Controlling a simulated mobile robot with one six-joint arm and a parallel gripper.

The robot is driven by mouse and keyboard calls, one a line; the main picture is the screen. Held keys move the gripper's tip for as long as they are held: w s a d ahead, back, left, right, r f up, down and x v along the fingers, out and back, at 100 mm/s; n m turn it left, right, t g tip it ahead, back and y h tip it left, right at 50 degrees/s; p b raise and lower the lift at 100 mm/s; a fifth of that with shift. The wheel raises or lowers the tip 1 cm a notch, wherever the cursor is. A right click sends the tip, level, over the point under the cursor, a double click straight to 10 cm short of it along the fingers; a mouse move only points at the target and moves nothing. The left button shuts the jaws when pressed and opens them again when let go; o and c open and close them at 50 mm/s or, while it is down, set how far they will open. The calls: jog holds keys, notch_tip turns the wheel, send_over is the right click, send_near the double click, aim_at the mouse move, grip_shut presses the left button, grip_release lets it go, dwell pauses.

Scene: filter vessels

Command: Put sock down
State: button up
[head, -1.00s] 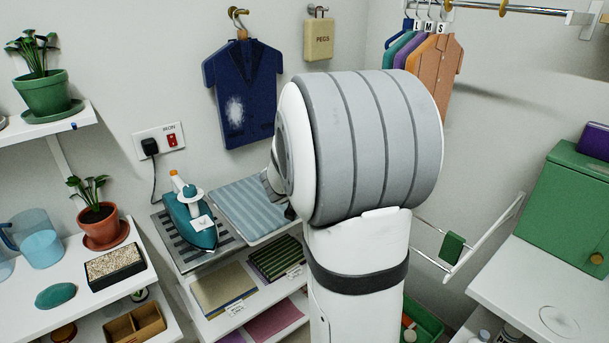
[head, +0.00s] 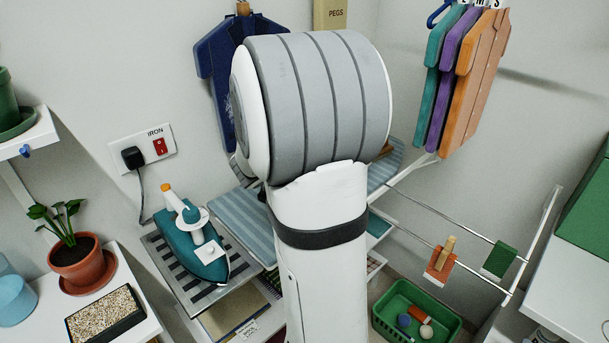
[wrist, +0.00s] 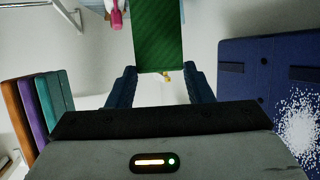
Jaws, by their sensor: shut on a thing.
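In the wrist view my gripper (wrist: 159,78) has its two dark blue fingers on either side of the near end of a flat green, faintly striped piece, which I take to be the sock (wrist: 158,36). The gripper is shut on it, and the sock stretches away past the fingertips to the top edge of the picture. In the head view my own arm hides the gripper and the held sock. A blue-grey striped board (head: 243,222) shows on both sides of my arm.
A teal iron (head: 197,246) stands on a slatted rest at left. Coloured shirt shapes (head: 468,80) hang at upper right. A rail rack at right carries a pegged orange piece (head: 440,266) and a green piece (head: 499,260). A green tub (head: 418,310) with small items sits below.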

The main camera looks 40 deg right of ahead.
notch_tip(320, 180, down, 6)
jog(key=b, duration=0.1)
jog(key=shift+s+d+f, duration=0.15)
jog(key=shift+f, duration=0.2)
